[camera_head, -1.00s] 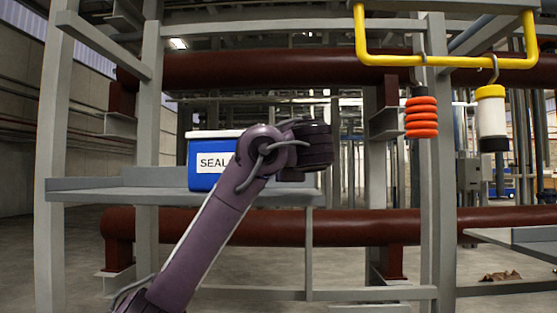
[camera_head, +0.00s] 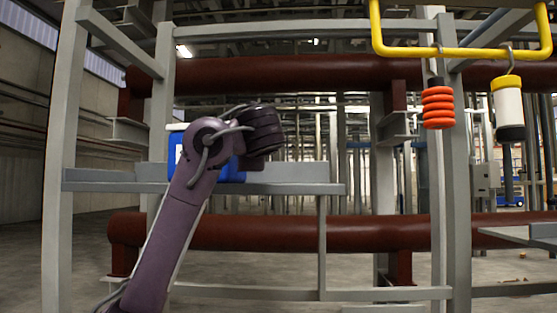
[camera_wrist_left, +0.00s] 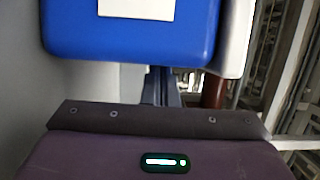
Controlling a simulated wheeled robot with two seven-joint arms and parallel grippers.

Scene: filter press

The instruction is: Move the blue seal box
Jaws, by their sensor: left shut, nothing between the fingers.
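The blue seal box (camera_head: 235,174), with a white lid, is on the grey shelf (camera_head: 300,189) in the head view. My left arm hides most of it. In the left wrist view its blue wall (camera_wrist_left: 130,38) with a white label fills the top. My left gripper (camera_wrist_left: 160,88) shows there as narrow dark fingers, shut and empty, below the box's lower edge. I cannot tell whether they touch the box. In the head view these fingers are hidden behind my wrist. My right gripper is not in view.
Grey posts (camera_head: 65,160) frame the shelf. Dark red pipes run behind it, above (camera_head: 300,73) and below (camera_head: 270,232). A yellow bar (camera_head: 460,52) at the right carries hanging orange rings (camera_head: 438,107) and a white cylinder (camera_head: 508,107). The shelf's right part is clear.

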